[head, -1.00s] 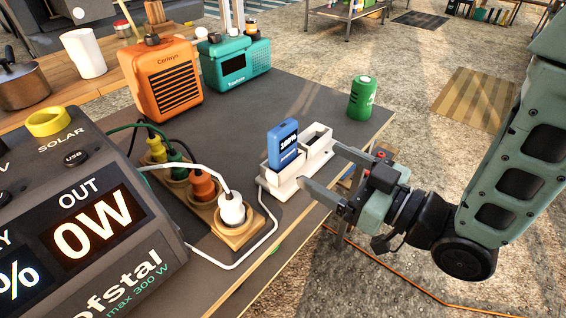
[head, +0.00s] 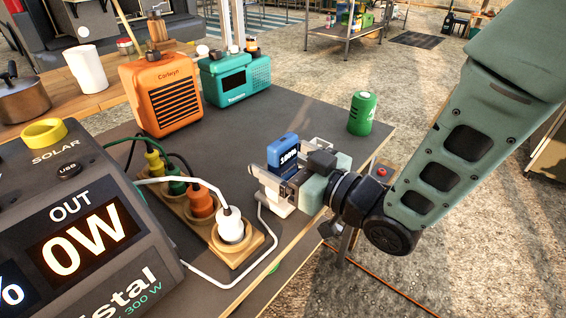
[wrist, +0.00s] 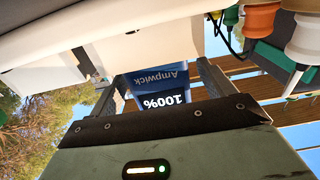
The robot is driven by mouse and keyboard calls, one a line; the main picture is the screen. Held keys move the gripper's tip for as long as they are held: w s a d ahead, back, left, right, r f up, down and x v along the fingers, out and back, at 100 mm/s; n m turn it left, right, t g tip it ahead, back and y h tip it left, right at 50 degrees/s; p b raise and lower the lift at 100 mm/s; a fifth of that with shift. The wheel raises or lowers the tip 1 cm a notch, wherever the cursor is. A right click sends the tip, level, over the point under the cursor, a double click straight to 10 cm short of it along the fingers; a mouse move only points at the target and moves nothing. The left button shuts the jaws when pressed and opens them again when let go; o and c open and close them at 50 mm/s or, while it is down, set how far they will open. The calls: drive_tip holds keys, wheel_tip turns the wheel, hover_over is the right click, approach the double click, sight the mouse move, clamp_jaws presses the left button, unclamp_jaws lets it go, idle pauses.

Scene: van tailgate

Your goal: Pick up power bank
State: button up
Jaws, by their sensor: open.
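The blue power bank (head: 283,152) stands upright in a slot of the white dock (head: 275,198), its display reading 100%. In the wrist view the power bank (wrist: 158,85) shows upside down with the name Ampwick, lying between my two fingers. My gripper (head: 272,172) is open, with its fingers at the dock and reaching around the power bank from the right. I cannot tell whether either finger touches it. My gripper hides part of the dock and the lower part of the power bank in the head view.
A green can (head: 362,113) stands behind the dock. A wooden power strip (head: 236,250) with several plugs and a white cable lies to the left. A large power station (head: 85,225) fills the left front. An orange heater (head: 160,93) and a teal radio (head: 235,77) stand at the back.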

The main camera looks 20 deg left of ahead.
drive_tip(key=c, duration=1.2)
drive_tip(key=shift+c, duration=0.5)
drive_tip(key=shift+r, duration=0.1)
